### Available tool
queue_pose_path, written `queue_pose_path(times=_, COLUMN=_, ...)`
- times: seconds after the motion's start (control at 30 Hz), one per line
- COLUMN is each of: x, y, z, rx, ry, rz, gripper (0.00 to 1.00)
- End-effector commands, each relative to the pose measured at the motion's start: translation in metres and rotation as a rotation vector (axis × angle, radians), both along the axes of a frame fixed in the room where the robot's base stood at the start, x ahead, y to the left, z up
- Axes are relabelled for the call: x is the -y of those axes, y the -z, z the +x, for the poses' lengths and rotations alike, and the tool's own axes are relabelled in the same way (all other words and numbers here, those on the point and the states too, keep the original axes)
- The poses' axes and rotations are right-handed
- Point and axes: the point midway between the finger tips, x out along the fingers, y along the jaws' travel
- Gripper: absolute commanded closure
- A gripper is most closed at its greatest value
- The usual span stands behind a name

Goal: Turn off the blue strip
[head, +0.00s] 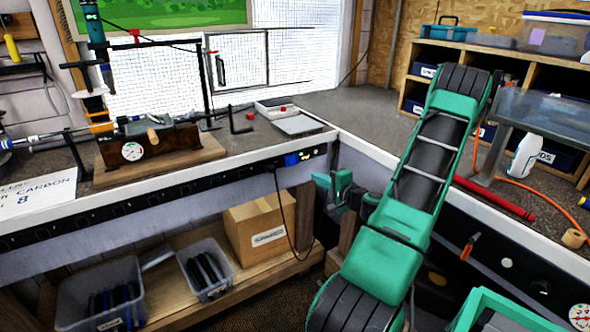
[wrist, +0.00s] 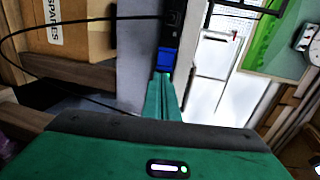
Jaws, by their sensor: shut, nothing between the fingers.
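A long black power strip (head: 180,191) runs along the front face of the left bench. In the wrist view the blue block (wrist: 166,60) is straight in front of my gripper (wrist: 163,78), whose green fingers are shut and empty. The fingertips overlap its near edge there; I cannot tell whether they touch. In the head view my gripper (head: 322,181) is just right of and below the block. Whether the switch is on cannot be made out.
A black cable (head: 281,215) hangs from the strip past a cardboard box (head: 262,228) on the lower shelf; it also loops across the wrist view (wrist: 60,25). The bench corner is close to my arm. A clamp rig (head: 150,145) and trays (head: 298,124) stand on top.

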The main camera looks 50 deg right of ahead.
Motion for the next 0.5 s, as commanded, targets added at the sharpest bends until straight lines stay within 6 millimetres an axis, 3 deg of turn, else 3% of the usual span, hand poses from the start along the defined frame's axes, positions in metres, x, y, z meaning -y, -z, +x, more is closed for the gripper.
queue_pose_path(times=0.5, x=0.018, y=0.014, z=0.082, rx=0.000, ry=-0.006, rz=-0.003, gripper=1.00)
